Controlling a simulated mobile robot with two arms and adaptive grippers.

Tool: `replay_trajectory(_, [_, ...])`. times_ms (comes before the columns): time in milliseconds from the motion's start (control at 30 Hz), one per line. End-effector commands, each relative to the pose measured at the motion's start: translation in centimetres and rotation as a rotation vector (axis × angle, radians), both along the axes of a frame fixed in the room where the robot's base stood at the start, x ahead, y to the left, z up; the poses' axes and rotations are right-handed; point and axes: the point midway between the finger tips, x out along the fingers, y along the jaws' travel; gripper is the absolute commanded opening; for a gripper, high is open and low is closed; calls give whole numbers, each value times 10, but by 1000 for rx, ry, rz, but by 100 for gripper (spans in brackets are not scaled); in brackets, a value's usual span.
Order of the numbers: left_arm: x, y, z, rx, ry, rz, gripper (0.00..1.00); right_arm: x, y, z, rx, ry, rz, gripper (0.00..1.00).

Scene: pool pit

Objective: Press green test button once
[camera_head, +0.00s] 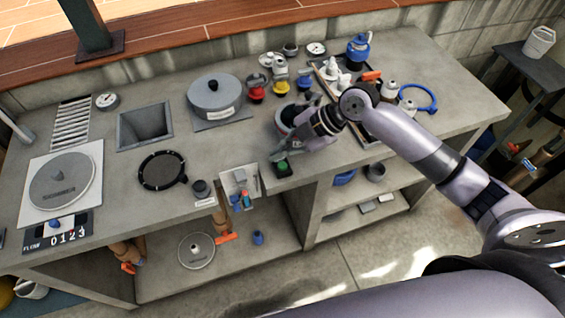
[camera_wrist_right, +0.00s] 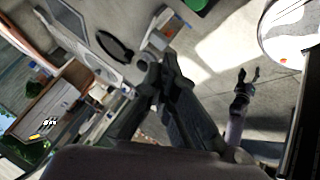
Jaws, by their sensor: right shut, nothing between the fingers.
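The green test button (camera_head: 283,165) sits on a small dark box at the front edge of the grey counter, right of a small white tray (camera_head: 240,182). My right gripper (camera_head: 278,154) is shut and empty, just above and behind the button in the head view. I cannot tell whether its fingertips touch the box. The right gripper's dark fingers (camera_wrist_right: 152,84) fill the middle of the wrist view. I cannot clearly identify the button there. What looks like my left gripper (camera_wrist_right: 247,78) shows small in the wrist view, its fingers apart and empty, over the floor.
A round black strainer (camera_head: 162,170) and a lidded grey pot (camera_head: 214,93) stand on the counter (camera_head: 120,185) to the left. Red and yellow valve parts (camera_head: 257,94) crowd behind my right gripper. A dark-edged tray (camera_head: 330,88) lies by my right forearm. Open shelves are below.

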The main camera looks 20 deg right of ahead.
Motion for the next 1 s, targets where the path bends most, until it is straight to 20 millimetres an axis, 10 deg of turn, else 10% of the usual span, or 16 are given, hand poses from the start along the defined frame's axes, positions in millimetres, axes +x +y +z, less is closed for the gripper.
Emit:
replay_trajectory(300, [1, 2, 1, 2, -1, 0, 53, 17, -14, 38, 20, -98, 117, 0])
replay_trajectory(1000, [2, 5, -26, 5, -3, 1, 53, 16, -13, 0, 20, -94, 115, 0])
